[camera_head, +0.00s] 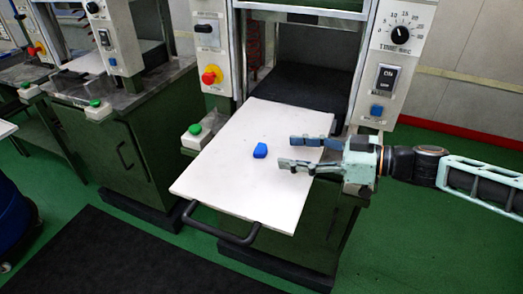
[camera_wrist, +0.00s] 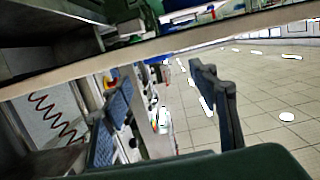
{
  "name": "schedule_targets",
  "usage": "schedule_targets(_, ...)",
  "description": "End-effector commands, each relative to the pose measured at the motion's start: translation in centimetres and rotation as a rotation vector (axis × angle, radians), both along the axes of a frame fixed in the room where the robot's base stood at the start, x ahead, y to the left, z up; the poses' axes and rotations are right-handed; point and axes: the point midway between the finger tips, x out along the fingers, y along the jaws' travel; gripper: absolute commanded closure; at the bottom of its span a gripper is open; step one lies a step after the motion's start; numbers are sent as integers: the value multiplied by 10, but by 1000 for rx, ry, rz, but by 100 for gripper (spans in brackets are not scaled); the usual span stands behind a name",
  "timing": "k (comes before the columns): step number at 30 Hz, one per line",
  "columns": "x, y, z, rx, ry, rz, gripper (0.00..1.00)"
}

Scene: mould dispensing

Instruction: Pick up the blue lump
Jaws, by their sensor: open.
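The blue lump (camera_head: 260,151) lies on a white board (camera_head: 225,180) that sticks out from the front of a green machine. My gripper (camera_head: 287,153) reaches in from the right in the head view, its two fingers apart and pointing left. The lump is just left of the fingertips, apart from them in the picture, with nothing between the fingers. In the wrist view my gripper (camera_wrist: 157,72) shows both fingers spread, and I cannot clearly make out the lump there. The exact height of the fingers over the board is hard to tell.
A black handle (camera_head: 240,238) is on the board's front edge. Control panels with a red knob (camera_head: 212,75) and a dial (camera_head: 400,35) flank the dark machine opening. A green button box (camera_head: 195,133) stands left of the board. The rest of the board is bare.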

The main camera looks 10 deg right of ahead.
Motion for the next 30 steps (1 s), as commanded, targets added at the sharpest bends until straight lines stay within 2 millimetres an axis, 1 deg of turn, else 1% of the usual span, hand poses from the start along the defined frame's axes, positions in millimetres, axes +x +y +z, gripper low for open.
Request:
schedule_targets(1, 3, 5, -2, 1, 1, 1, 46)
schedule_targets(8, 13, 18, -5, 1, 2, 2, 46)
schedule_targets(16, 35, 46, -13, 1, 1, 3, 46)
schedule_targets(20, 39, 50, -14, 0, 1, 0, 46)
schedule_targets(26, 40, 50, -14, 0, 1, -1, 46)
schedule_targets(29, 40, 50, -14, 0, 1, -1, 55)
schedule_targets(30, 40, 50, -14, 0, 1, -1, 59)
